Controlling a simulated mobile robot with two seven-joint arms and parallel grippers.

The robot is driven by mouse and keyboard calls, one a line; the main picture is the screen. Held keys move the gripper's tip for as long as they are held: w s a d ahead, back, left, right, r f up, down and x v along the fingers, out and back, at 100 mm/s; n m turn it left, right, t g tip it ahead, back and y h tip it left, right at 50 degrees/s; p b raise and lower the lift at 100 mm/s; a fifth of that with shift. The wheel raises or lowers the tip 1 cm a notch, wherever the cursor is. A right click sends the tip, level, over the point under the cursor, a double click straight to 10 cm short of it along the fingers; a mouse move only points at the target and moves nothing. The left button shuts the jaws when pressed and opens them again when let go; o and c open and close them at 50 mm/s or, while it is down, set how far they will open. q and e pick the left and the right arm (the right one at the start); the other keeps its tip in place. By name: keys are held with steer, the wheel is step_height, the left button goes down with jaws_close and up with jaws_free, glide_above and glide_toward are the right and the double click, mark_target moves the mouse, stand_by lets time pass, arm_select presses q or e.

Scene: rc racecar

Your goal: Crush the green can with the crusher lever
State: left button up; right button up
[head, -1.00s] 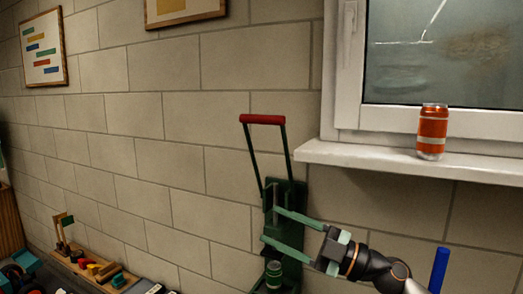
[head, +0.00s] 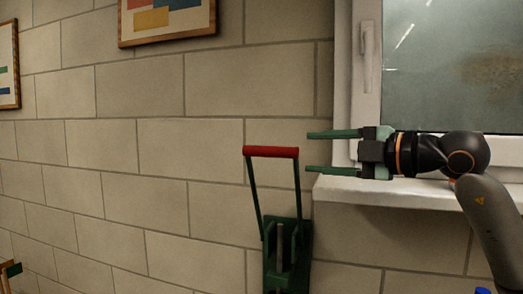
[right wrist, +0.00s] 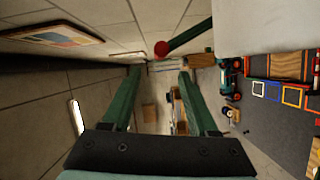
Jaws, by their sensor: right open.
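The crusher (head: 288,262) is a dark green device on the wall, cut off by the bottom of the head view. Its lever (head: 256,195) points up and has a red handle (head: 270,152) across its top. My right gripper (head: 308,152) is open and empty, pointing left, with its fingertips just right of the handle in the picture. In the right wrist view the red handle end (right wrist: 161,49) shows just beyond the open fingertips (right wrist: 157,82). The green can is not visible now. My left gripper is not in view.
A white window sill (head: 335,190) and window frame (head: 358,90) lie close behind my right arm. A framed picture (head: 168,18) hangs at upper left. The right wrist view shows a dark surface (right wrist: 265,120) with several items below.

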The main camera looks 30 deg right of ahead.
mark_target(281, 152)
steer(key=p+x, duration=0.4)
steer(key=x, duration=0.6)
steer(key=shift+w+a, duration=0.15)
steer(key=shift+w+a+f+p, duration=0.2)
steer(key=shift+w+p, duration=0.15)
steer(key=shift+w, duration=0.25)
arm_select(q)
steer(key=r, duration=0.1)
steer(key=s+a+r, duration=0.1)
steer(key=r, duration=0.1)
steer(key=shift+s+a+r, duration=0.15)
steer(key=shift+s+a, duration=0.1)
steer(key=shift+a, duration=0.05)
arm_select(e)
jaws_close()
